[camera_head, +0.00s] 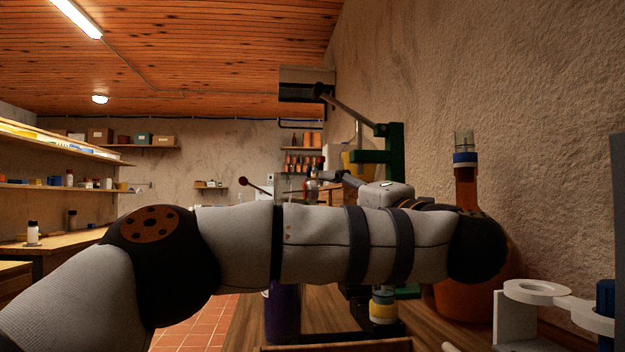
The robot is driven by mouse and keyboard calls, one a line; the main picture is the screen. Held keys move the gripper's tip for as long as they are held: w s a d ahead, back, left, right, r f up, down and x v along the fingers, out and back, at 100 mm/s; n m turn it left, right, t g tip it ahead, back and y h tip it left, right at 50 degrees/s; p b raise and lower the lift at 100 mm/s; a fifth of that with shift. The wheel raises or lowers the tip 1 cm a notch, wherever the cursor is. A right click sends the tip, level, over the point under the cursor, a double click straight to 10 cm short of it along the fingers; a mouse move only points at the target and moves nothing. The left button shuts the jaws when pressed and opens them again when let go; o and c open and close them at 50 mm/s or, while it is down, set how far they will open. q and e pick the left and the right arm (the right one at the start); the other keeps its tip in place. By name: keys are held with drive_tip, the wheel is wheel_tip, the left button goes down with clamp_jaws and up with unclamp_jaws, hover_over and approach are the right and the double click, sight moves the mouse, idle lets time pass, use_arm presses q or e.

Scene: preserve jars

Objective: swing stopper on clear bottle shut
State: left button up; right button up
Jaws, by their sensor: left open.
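My left arm crosses the view from the left and folds back at the right. My left gripper (328,178) is small in the picture, behind and above the forearm, pointing left, with its jaws open. Close to its tips is a narrow upright shape with a reddish top (311,186). It may be the neck of the clear bottle with its stopper, but I cannot tell for sure. Its lower part is hidden behind my arm. Whether the gripper touches it is unclear. My right gripper is not in view.
A green-framed device (384,152) with a long lever stands behind my arm. A big amber bottle (465,195) stands at the right wall. A purple container (283,312) and a yellow-banded jar (383,306) stand below my arm. A white ring holder (517,318) is front right.

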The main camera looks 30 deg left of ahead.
sight(318, 191)
use_arm(q)
drive_tip(key=x, duration=0.2)
drive_tip(key=p+x, duration=0.1)
drive_tip(key=x, duration=0.2)
drive_tip(key=shift+s+r, duration=0.15)
drive_tip(key=shift+r, duration=0.1)
drive_tip(key=shift+w+a, duration=0.35)
drive_tip(key=shift+a, duration=0.15)
clamp_jaws()
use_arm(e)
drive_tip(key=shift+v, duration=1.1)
